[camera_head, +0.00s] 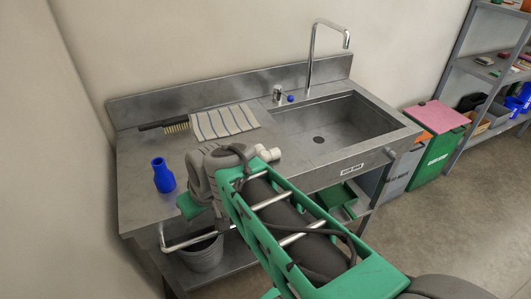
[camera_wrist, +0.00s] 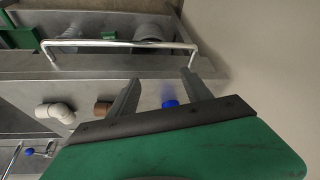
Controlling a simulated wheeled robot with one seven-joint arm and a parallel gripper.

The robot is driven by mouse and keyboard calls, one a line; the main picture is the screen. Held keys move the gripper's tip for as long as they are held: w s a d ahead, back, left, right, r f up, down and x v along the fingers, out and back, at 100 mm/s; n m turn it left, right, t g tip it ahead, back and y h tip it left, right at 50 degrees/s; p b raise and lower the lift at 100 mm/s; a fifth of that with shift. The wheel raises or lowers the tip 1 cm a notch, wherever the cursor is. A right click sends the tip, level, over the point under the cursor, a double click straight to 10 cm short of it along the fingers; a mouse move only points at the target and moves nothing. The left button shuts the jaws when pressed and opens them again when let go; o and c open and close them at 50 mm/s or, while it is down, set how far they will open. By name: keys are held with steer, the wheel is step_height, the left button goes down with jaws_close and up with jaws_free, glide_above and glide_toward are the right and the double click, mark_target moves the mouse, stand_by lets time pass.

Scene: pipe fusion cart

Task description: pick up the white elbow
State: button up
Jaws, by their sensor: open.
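The white elbow (camera_head: 268,153) lies on the steel counter, just past my arm in the head view, which hides part of it. In the wrist view the white elbow (camera_wrist: 57,111) is whole, at the left, outside the jaws. My gripper (camera_wrist: 160,77) is open, with its two fingers apart and nothing held between them. In the head view my forearm and wrist hide most of the gripper. A brown cylindrical piece (camera_wrist: 103,108) stands between the elbow and the nearer finger in the wrist view.
A brush (camera_head: 165,125) and striped cloth (camera_head: 224,122) lie at the back. The sink basin (camera_head: 350,118) is to the right. A rail (camera_wrist: 120,43) runs along the front.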

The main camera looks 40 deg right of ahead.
mark_target(272, 157)
steer(key=shift+o, duration=1.4)
steer(key=w+d+f+t+b, duration=0.3)
steer(key=w+d+f+b, duration=0.2)
steer(key=d, duration=0.6)
steer(key=shift+w+f+m, duration=0.35)
steer(key=shift+w+m, duration=0.05)
steer(key=shift+w, duration=0.15)
steer(key=shift+o, duration=0.9)
steer(key=d, duration=0.2)
steer(key=d+t+b, duration=0.1)
steer(key=d, duration=0.1)
steer(key=w+d+f+t+b, duration=0.1)
steer(key=d, duration=0.2)
steer(key=shift+m+h, duration=0.3)
steer(key=shift+h, duration=0.1)
steer(key=o, duration=0.3)
steer(key=s+d+t+h+b, duration=0.1)
steer(key=d, duration=0.3)
steer(key=d+r+m+t+b, duration=0.1)
steer(key=d, duration=0.3)
steer(key=s+d+t+h, duration=0.1)
steer(key=d, duration=0.4)
steer(key=shift+s+r+m+h+b, duration=0.15)
steer(key=shift+s+m+h+b, duration=0.15)
steer(key=shift+b, duration=0.1)
steer(key=x, duration=0.7)
steer(key=shift+w+a+r, duration=0.1)
steer(key=shift+w+a, duration=0.05)
steer(key=shift+w, duration=0.05)
